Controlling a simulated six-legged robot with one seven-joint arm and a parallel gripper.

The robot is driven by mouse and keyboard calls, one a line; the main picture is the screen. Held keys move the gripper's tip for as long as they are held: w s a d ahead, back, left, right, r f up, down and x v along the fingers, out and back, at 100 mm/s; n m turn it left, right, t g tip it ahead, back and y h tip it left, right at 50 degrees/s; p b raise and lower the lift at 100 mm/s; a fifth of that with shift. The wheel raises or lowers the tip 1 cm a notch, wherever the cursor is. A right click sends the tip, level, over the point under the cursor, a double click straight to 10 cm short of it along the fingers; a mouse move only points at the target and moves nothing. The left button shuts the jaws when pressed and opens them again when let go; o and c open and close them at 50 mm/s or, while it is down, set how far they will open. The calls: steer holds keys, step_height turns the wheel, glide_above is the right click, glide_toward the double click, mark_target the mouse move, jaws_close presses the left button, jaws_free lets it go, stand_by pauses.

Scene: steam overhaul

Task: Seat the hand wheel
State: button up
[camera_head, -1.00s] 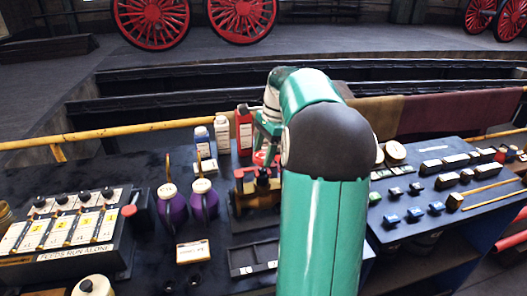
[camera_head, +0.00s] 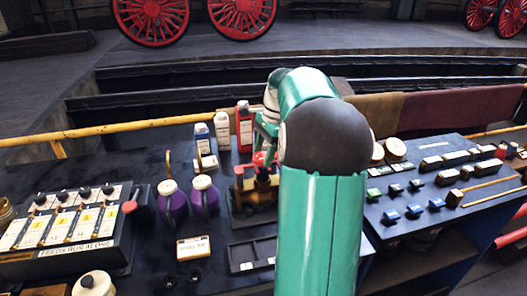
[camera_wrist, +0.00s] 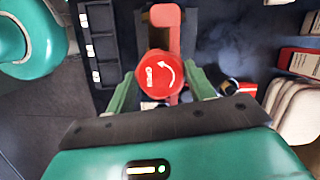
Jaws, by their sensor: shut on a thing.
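The red hand wheel (camera_wrist: 160,76), marked OPEN with a curved white arrow, sits between the two green fingers of my gripper (camera_wrist: 163,84) in the wrist view. My gripper is shut on it. In the head view, my gripper (camera_head: 264,148) is by the small brass valve (camera_head: 257,188) on its dark stand, and the red wheel (camera_head: 262,160) shows just above the brass body. Whether the wheel touches the stem is hidden. A red bar (camera_wrist: 174,38) lies beyond the wheel in the wrist view.
Two purple oil cans (camera_head: 173,207) stand left of the valve. Bottles (camera_head: 222,130) stand behind it. A dark compartment tray (camera_head: 236,268) lies in front, with a small labelled box (camera_head: 193,249). The switch panel (camera_head: 70,225) is far left. A side bench (camera_head: 400,235) holds several small parts.

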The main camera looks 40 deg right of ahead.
steer(key=shift+f, duration=0.1)
steer(key=o, duration=1.6)
steer(key=shift+r, duration=3.25)
